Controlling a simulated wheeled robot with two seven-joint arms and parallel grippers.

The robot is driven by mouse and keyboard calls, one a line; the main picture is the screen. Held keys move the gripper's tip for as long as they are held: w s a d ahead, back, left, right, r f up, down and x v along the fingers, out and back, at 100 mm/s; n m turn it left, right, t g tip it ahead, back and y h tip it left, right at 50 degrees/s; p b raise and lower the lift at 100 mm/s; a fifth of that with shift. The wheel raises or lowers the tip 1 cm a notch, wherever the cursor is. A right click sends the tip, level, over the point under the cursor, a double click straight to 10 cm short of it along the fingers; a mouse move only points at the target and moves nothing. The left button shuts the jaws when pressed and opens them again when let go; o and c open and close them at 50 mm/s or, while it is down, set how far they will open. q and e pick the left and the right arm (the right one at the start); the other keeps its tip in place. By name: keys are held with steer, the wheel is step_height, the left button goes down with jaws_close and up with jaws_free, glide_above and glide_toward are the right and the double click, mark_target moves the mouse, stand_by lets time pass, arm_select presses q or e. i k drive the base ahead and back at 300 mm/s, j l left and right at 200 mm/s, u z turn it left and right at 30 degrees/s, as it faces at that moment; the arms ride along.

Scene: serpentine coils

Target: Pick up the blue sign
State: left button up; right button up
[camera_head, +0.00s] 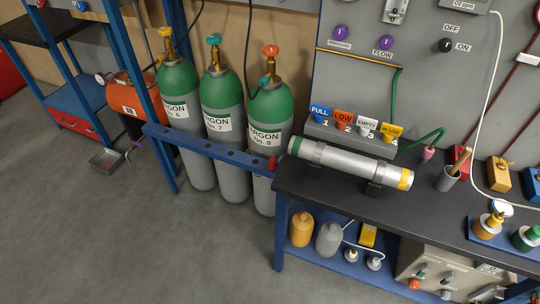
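The blue sign (320,111) is a small tag marked FULL. It stands upright at the left end of a grey holder (348,140) on the black bench top, over the number 1. To its right in the same holder are an orange LOW sign (343,117), a white EMPTY sign (367,123) and a yellow IN USE sign (391,130). Neither of my grippers is in view.
A silver cylinder (345,161) lies in cradles on the black bench (425,204), in front of the sign holder. Green-topped argon cylinders (222,110) stand left behind a blue rail (215,152). A cup (447,177) with a wooden handle stands right. The floor in front is clear.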

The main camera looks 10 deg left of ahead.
mark_target(320, 111)
steer(key=i+j, duration=0.2)
steer(key=j, duration=0.2)
steer(key=i+j, duration=0.2)
steer(key=j, duration=0.15)
steer(key=i+j, duration=0.2)
steer(key=j, duration=0.2)
steer(key=i+j, duration=0.15)
steer(key=j, duration=0.2)
